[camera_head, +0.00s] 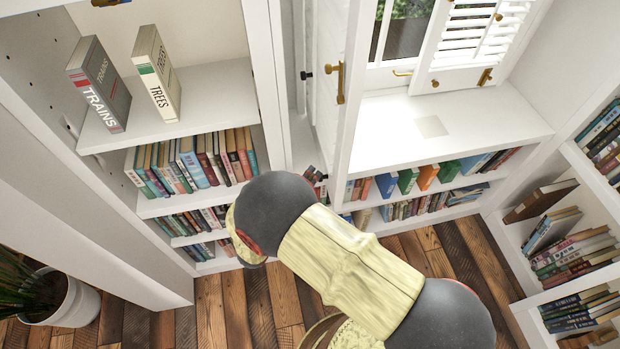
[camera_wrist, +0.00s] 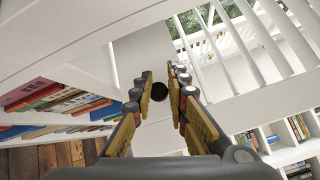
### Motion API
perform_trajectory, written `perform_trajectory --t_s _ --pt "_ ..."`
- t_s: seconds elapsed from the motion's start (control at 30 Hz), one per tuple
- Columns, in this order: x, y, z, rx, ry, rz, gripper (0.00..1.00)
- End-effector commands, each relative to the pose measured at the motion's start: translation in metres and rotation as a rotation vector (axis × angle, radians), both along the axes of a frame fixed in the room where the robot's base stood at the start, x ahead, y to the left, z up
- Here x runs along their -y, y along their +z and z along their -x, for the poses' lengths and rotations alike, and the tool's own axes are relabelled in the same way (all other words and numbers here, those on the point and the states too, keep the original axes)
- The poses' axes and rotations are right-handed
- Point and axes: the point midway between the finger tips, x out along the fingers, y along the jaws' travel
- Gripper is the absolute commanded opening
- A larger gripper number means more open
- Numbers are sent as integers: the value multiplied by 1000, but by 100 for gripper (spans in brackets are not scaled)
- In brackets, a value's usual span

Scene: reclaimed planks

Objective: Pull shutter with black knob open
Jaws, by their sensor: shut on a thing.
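In the wrist view a round black knob (camera_wrist: 160,91) sits against a white surface, between the two fingers of my gripper (camera_wrist: 160,88). The fingers stand on either side of it, closed on it; exact contact is hard to see. White slats of a shutter (camera_wrist: 247,42) run across the upper right.
A white window ledge (camera_head: 385,125) has books on shelves below. Bookcases stand left (camera_head: 205,95) and right (camera_head: 575,215). Two upright books, TRAINS (camera_head: 100,85) and TREES (camera_head: 157,75), stand on the left shelf. A potted plant (camera_head: 68,300) is at lower left; wooden floor lies between.

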Motion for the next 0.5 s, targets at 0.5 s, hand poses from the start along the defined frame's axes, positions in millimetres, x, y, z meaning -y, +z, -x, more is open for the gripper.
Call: perform_trajectory --t_s 0.5 --pt "1 -11 0 -23 6 -6 34"
